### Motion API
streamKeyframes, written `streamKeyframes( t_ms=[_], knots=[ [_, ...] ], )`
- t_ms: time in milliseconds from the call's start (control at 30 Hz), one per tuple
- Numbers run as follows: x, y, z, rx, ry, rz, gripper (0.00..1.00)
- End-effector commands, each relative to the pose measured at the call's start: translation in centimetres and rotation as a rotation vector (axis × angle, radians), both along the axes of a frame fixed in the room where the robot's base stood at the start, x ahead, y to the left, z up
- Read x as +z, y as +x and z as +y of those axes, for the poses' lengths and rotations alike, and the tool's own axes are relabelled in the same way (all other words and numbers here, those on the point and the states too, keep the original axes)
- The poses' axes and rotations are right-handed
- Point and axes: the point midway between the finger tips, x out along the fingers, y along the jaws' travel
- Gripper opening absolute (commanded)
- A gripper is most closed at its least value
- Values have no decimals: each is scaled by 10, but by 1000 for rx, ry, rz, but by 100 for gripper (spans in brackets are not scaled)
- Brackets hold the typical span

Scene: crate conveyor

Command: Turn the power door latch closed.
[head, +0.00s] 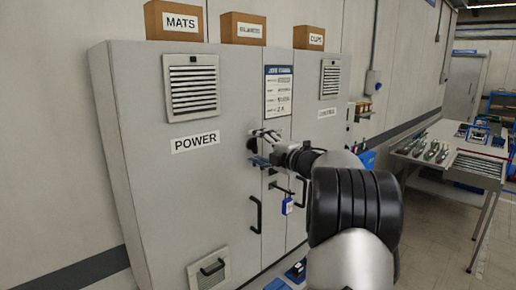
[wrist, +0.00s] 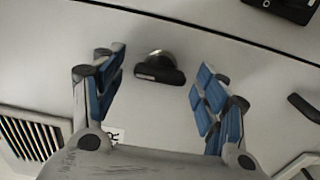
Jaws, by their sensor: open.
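My gripper (wrist: 160,84) is open, with one blue-padded finger on each side of the latch and a visible gap on both sides. In the head view, my gripper (head: 262,150) is at the door beside the seam and largely hides the latch.
A black door handle (head: 255,215) sits below the latch, and a blue padlock (head: 287,206) hangs right of it. Another black fitting (wrist: 285,8) is across the seam. Boxes (head: 172,20) stand on the cabinet. A workbench (head: 470,160) is at the right.

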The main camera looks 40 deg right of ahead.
Motion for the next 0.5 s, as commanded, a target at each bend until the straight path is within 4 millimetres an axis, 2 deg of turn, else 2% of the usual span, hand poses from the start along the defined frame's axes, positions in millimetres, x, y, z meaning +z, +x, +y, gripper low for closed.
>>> streamKeyframes(
  t_ms=[167,500],
  knots=[
    [1,-18,-1,-4,-1,0,67],
    [0,-89,-1,-5,0,0,67]
  ],
)
